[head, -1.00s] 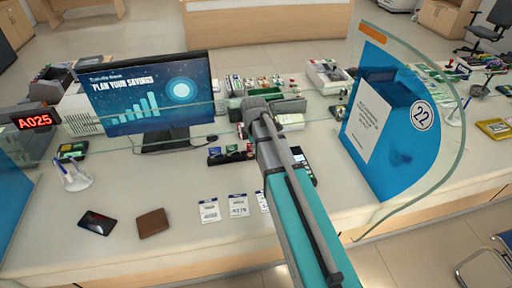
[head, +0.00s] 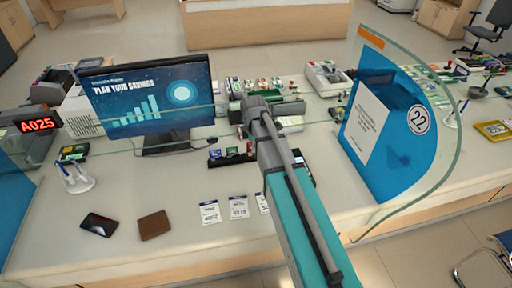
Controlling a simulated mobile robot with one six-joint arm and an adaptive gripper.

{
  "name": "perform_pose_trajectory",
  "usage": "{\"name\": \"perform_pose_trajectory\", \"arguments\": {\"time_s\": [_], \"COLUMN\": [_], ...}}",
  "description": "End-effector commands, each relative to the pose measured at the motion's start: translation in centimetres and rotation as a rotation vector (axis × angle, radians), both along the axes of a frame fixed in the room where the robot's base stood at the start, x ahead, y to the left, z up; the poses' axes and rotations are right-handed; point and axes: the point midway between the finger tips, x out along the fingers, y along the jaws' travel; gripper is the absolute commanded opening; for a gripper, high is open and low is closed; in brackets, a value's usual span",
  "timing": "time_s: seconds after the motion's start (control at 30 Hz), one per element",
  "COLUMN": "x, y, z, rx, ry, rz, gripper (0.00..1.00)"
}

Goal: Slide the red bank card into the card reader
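A dark card rack (head: 231,161) stands on the counter left of my arm, with a blue card and a green card showing in it. A small reddish patch beside my arm may be the red bank card, but it is too small to be sure. A dark device, perhaps the card reader, is almost wholly hidden behind my arm. My arm reaches from the bottom right up to the middle of the counter. My gripper is hidden by the arm, so its fingers and anything in them do not show.
A monitor (head: 150,100) stands behind left. A blue panel (head: 388,140) and a curved glass screen are on the right. A black phone (head: 98,224), a brown wallet (head: 154,225), a pen stand (head: 77,179) and several white tags (head: 239,207) lie in front. The front left counter is largely clear.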

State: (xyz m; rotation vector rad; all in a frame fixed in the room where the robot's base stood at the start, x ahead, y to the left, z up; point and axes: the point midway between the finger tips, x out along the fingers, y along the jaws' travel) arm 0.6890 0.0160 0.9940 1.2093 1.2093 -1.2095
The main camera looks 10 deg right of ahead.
Motion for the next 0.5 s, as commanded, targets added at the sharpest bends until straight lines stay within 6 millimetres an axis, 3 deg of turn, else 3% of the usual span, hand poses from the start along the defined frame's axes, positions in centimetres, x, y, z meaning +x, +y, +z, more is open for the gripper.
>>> {"name": "perform_pose_trajectory", "arguments": {"time_s": [0.5], "x": [0.0], "y": [0.0], "z": [2.0], "rx": [0.0], "ry": [0.0], "rz": [0.0], "gripper": [0.0]}}
